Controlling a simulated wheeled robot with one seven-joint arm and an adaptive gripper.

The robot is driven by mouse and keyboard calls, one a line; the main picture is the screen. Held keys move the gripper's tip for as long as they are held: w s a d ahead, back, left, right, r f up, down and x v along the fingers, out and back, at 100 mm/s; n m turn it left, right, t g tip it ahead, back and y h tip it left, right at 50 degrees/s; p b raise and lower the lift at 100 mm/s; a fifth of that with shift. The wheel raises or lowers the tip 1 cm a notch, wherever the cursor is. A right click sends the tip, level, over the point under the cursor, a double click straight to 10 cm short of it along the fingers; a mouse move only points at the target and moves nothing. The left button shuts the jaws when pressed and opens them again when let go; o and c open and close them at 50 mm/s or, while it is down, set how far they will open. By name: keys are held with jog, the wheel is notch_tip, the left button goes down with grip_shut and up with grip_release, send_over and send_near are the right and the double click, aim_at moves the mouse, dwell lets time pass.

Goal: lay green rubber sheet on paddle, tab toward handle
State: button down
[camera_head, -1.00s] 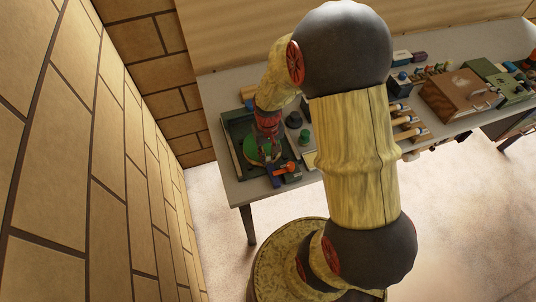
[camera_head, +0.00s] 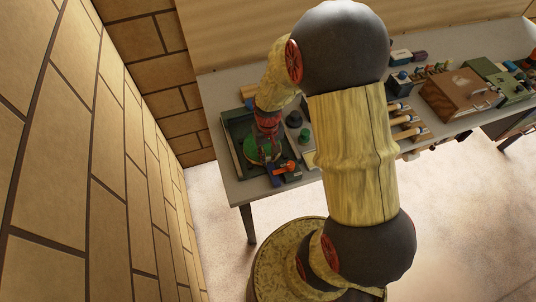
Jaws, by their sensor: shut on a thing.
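A green rubber sheet (camera_head: 252,152) shows as a small green patch under my gripper (camera_head: 264,156), at the left end of the bench. My gripper points down over a dark green tray (camera_head: 231,124) and is shut on the sheet. The sheet's tab and its exact tilt are too small to tell. I cannot make out the paddle under the sheet for certain. Several paddle-like things with pale handles (camera_head: 404,121) lie farther right on the bench, partly behind my arm.
An orange and dark blue item (camera_head: 287,168) lies just right of my gripper near the bench's front edge. A green knob (camera_head: 304,135) and a dark round piece (camera_head: 294,118) stand close by. A brown wooden case (camera_head: 459,97) stands farther right. A brick wall rises at left.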

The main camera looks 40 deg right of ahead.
jog(key=c, duration=1.6)
grip_release()
jog(key=shift+r, duration=0.1)
notch_tip(320, 180, up, 12)
jog(key=shift+f, duration=0.1)
jog(key=s+a+r+n+t+b, duration=0.1)
jog(key=s+a+r+t, duration=0.1)
jog(key=s+a+r, duration=0.2)
jog(key=s+a+r+n+t+b, duration=0.1)
jog(key=s+a+r+b, duration=0.1)
jog(key=s+a+r, duration=0.2)
jog(key=s+a+r+n+t+b, duration=0.1)
jog(key=s+a+r+t+b, duration=0.1)
jog(key=s+a+r, duration=0.2)
notch_tip(320, 180, up, 2)
jog(key=shift+s+r+t, duration=0.1)
jog(key=shift+t, duration=0.2)
